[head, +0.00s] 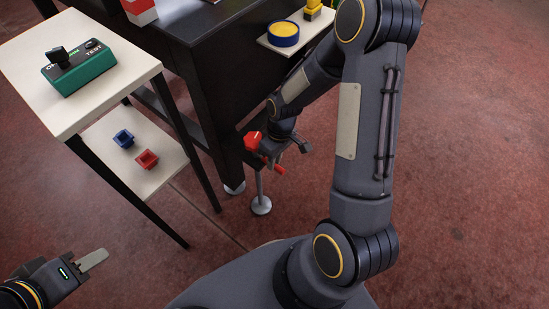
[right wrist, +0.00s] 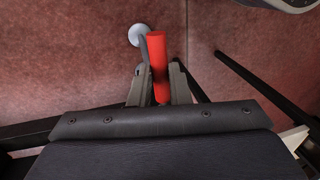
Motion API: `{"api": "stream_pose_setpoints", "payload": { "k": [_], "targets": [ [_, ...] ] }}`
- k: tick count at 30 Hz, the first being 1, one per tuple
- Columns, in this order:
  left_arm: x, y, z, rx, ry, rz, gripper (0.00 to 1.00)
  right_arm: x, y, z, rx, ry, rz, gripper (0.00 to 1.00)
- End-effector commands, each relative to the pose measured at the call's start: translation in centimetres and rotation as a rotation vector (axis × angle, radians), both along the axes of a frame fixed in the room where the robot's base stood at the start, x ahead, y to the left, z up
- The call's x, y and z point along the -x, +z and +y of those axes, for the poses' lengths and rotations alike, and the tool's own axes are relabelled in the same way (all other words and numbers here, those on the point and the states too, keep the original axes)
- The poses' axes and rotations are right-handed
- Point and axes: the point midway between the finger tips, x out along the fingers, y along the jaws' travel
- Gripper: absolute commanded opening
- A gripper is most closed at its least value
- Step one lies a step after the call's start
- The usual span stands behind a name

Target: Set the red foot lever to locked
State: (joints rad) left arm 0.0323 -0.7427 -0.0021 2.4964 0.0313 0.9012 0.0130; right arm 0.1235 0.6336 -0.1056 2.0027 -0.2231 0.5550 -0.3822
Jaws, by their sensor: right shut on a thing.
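The red foot lever (head: 277,168) is low by the leg of the dark table, above a round metal foot (head: 261,206). In the right wrist view its red bar (right wrist: 157,62) runs between the fingers of my right gripper (right wrist: 158,85). My right gripper (head: 272,150) is shut on the lever. A red part (head: 252,140) shows just left of the gripper in the head view; the gripper hides part of the lever's mount. My left gripper (head: 92,261) is at the lower left, away from the lever; only one finger shows clearly.
A white side table (head: 125,75) carries a green test box (head: 82,70). Its lower shelf (head: 130,170) holds a blue bin (head: 123,139) and a red bin (head: 147,160). The dark table (head: 200,60) stands beside it. A small shelf (head: 265,42) bears a blue-yellow round thing (head: 284,34). Floor at right is clear.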

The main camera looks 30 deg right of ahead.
Motion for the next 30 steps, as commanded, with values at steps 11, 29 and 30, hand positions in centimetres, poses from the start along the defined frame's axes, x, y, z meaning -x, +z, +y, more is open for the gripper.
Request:
{"api": "stream_pose_setpoints", "payload": {
  "k": [11, 29, 30],
  "targets": [
    [0.0, 0.0, 0.0, 0.0, 0.0, 0.0, 0.36, 0.0, 0.0, 0.1, -0.002, -0.001, 0.0, 0.39],
    [0.0, 2.3, 0.0, 0.0, 0.0, 0.0, 0.36, -0.5, 5.3, -0.9, -0.001, -0.003, -0.003, 0.39],
    [0.0, 2.5, 0.0, 0.0, 0.0, 0.0, 0.36, -0.5, 5.9, -1.0, -0.001, -0.003, -0.005, 0.39]
  ]
}}
